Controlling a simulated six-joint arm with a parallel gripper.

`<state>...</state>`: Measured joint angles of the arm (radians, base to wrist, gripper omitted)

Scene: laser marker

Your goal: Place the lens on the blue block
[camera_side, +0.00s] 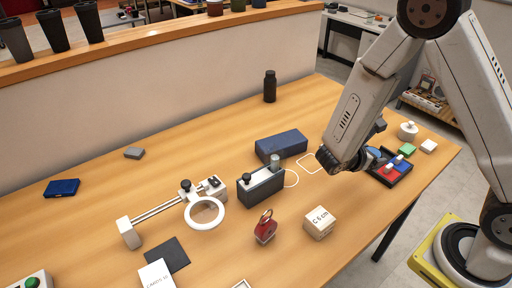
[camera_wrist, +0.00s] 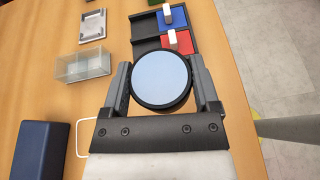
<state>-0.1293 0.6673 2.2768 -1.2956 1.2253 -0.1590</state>
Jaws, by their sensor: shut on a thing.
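The lens (camera_wrist: 161,80) is a round pale-blue disc with a black rim. In the wrist view my gripper (camera_wrist: 162,82) is shut on it, with one finger at each side of the rim. In the side view my arm hides most of the gripper, and a bluish edge (camera_side: 373,153) beside it looks like part of the lens. The blue block (camera_side: 281,146) is a dark blue box lying on the table, left of my gripper. It also shows at the lower left of the wrist view (camera_wrist: 40,150), apart from the lens.
A black tray (camera_wrist: 148,45) with red and blue handled pieces lies beyond the lens. A clear box (camera_wrist: 83,66) is left of it. A black-and-grey clamp stand (camera_side: 261,186) stands in front of the blue block. A white square outline (camera_side: 306,163) marks table between block and gripper.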

